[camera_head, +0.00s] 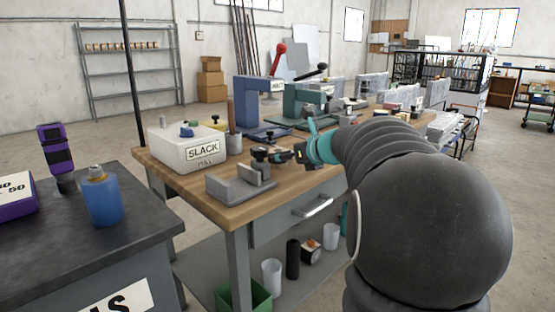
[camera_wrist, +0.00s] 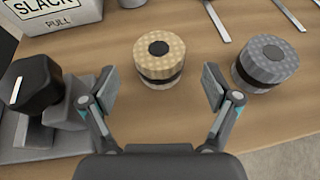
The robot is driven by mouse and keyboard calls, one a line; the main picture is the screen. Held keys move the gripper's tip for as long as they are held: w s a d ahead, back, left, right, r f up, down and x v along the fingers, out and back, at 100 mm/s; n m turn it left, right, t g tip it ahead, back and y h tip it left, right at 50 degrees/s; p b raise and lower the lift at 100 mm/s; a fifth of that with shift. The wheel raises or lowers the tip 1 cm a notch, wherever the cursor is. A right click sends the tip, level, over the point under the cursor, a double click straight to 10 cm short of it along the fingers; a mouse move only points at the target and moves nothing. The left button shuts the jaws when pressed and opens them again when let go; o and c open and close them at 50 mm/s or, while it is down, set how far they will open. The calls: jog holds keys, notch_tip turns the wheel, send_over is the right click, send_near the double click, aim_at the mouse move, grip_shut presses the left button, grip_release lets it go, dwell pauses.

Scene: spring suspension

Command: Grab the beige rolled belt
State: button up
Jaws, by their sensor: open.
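The beige rolled belt (camera_wrist: 160,60) stands upright on the wooden table in the wrist view, a short round roll with a dark band around its lower part and a dark centre on top. My gripper (camera_wrist: 158,86) is open in the wrist view. Its two fingers are spread to the left and right of the near side of the belt, with clear gaps on both sides. In the head view my gripper (camera_head: 295,154) is small above the workbench (camera_head: 215,200), and I cannot make out the belt there.
A grey roll (camera_wrist: 266,64) stands close to the right finger. A black-knobbed grey fixture (camera_wrist: 38,100) is close on the left. The white SLACK box (camera_wrist: 50,14) is at the back left. Metal strips (camera_wrist: 216,20) lie behind. Bare wood lies in front of the belt.

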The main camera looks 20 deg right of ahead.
jog(key=x, duration=0.4)
jog(key=shift+w+f, duration=0.2)
jog(key=shift+w, duration=0.1)
jog(key=c, duration=1.3)
